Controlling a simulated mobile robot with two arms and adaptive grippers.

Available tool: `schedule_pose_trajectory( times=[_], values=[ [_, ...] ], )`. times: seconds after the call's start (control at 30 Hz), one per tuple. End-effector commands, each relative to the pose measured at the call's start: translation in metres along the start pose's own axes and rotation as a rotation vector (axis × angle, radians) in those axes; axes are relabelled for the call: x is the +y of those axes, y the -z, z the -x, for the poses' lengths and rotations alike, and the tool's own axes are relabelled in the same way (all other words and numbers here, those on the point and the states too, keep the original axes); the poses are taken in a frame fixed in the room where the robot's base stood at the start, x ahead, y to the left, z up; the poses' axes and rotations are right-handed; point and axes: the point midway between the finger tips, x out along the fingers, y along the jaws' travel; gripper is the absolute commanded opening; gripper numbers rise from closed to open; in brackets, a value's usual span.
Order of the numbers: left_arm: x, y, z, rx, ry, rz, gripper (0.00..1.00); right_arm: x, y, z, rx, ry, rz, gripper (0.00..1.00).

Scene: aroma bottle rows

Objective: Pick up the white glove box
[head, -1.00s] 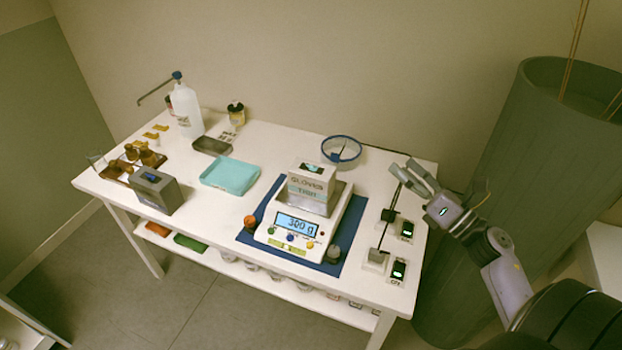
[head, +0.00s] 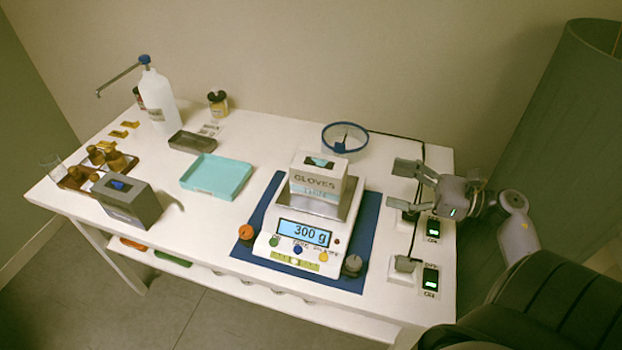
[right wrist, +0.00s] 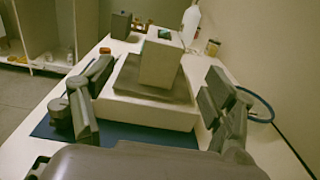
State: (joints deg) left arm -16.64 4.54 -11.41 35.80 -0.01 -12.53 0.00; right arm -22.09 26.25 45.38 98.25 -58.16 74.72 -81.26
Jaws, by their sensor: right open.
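The white glove box (head: 319,180), lettered "GLOVES", stands upright on the pan of the digital scale (head: 305,232), whose display reads 300 g. It also shows in the right wrist view (right wrist: 160,65), ahead of and between the spread fingers. My right gripper (head: 401,184) is open and empty to the right of the box, apart from it, with its fingers pointing left towards it. In the right wrist view my right gripper (right wrist: 150,108) has one finger on each side of the picture. My left gripper is not in view.
The scale sits on a blue mat (head: 344,274). A blue-rimmed round dish (head: 345,139) lies behind, a turquoise tray (head: 216,177) and grey box (head: 127,201) left. A white bottle (head: 159,98) stands at the back left.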

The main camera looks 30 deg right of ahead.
Motion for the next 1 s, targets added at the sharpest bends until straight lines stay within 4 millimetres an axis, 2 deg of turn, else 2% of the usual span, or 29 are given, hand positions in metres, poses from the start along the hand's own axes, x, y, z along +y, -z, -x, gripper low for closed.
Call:
schedule_pose_trajectory(
  times=[0.03,0.17,0.6,0.7,0.87,1.0],
  values=[
    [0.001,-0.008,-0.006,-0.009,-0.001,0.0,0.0,0.0,0.006,0.0,0.0,-0.001,0.001,0.78],
    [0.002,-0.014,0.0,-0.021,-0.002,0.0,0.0,0.0,0.003,-0.011,-0.002,-0.001,0.002,0.78],
    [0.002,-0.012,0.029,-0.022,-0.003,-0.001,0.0,0.0,0.001,-0.102,-0.003,-0.001,0.0,0.78],
    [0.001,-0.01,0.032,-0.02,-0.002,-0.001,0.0,-0.001,0.003,-0.115,-0.002,0.0,-0.001,0.78],
    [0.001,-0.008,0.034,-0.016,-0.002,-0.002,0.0,-0.001,0.004,-0.124,-0.001,0.001,0.0,0.78],
    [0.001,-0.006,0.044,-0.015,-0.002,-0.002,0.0,-0.003,0.003,-0.141,-0.004,0.0,-0.003,0.78]
  ],
)
